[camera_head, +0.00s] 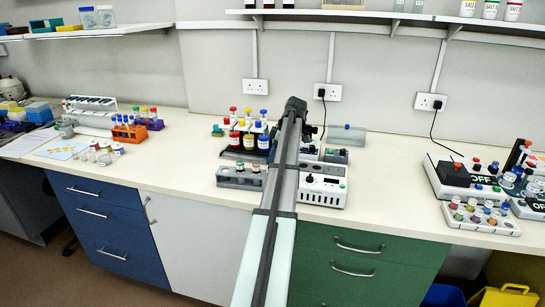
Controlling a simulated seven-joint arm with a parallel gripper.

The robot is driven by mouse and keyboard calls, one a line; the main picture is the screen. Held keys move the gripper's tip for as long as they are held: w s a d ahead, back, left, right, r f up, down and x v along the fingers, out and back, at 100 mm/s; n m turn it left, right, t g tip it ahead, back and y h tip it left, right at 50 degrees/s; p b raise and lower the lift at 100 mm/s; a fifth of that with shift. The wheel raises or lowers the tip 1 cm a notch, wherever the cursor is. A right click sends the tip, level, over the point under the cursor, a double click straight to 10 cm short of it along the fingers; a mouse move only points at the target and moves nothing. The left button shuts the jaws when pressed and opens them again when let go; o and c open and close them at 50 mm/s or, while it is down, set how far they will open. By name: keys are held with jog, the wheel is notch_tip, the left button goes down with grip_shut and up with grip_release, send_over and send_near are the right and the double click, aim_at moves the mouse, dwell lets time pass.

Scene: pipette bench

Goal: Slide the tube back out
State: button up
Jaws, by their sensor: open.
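My arm reaches from the bottom middle to the back of the bench. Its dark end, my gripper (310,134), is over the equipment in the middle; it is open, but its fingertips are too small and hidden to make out. A low grey rack (228,181) left of the arm holds small capped tubes (240,166). A white instrument (322,193) with a dark display stands right of the arm. An orange rack (129,134) at left holds several tubes with coloured caps. I cannot tell which tube is the task's one. My arm hides part of the middle.
Bottles with coloured caps (248,141) stand behind the grey rack. A white device (459,180) marked OFF and a rack of coloured vials (480,220) crowd the right. A clear bluish box (346,136) is at the back. Bare bench (395,185) lies right of the instrument.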

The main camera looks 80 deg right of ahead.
jog(key=v, duration=1.2)
jog(key=shift+s+r, duration=0.1)
